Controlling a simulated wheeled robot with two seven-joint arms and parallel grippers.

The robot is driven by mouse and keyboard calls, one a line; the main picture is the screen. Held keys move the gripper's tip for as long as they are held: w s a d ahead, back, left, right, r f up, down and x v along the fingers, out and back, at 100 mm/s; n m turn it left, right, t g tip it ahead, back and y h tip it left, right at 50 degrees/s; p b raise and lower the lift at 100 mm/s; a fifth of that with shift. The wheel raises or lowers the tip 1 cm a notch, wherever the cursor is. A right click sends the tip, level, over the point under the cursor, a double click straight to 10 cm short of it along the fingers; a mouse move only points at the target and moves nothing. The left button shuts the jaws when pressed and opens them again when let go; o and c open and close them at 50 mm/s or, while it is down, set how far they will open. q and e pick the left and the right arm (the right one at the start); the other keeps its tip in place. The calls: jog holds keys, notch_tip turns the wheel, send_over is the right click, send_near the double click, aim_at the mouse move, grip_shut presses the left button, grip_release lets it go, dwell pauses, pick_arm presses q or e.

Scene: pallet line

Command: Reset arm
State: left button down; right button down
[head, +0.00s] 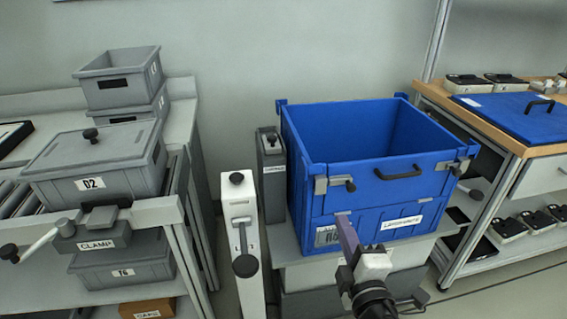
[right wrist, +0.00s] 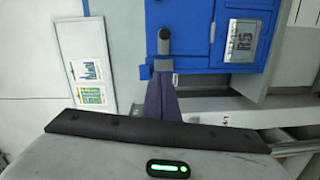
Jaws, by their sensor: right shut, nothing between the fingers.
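My right gripper (head: 343,217) is in front of the lower front wall of the blue crate (head: 345,205), with its arm coming up from the bottom edge. Its fingers are together with nothing between them. In the right wrist view the shut gripper (right wrist: 164,40) points up toward the blue crate (right wrist: 205,30), left of its grey label plate (right wrist: 243,40). I cannot tell whether the fingertips touch the crate. My left gripper is not in view.
A blue lid (head: 515,115) lies on the wooden-topped bench at right. A white post with a black knob (head: 243,215) stands left of the crate. A lidded grey bin (head: 85,165) sits on the left rack beside a clamp (head: 100,228). Grey floor shows between rack and post.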

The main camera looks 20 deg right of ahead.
jog(key=s+a+f+m+g+y, duration=0.3)
jog(key=s+a+f+m+g, duration=0.1)
jog(key=s+f, duration=0.5)
jog(key=s+a+f+m+g+y+p, duration=0.1)
jog(key=s+a+f+m+g+y, duration=0.2)
jog(key=s+a+f+m, duration=0.4)
notch_tip(320, 180, down, 7)
jog(key=shift+s+a+f+g+y, duration=0.2)
jog(key=shift+s+a+g+y, duration=0.2)
jog(key=shift+s+a+g, duration=0.4)
jog(key=shift+s, duration=0.15)
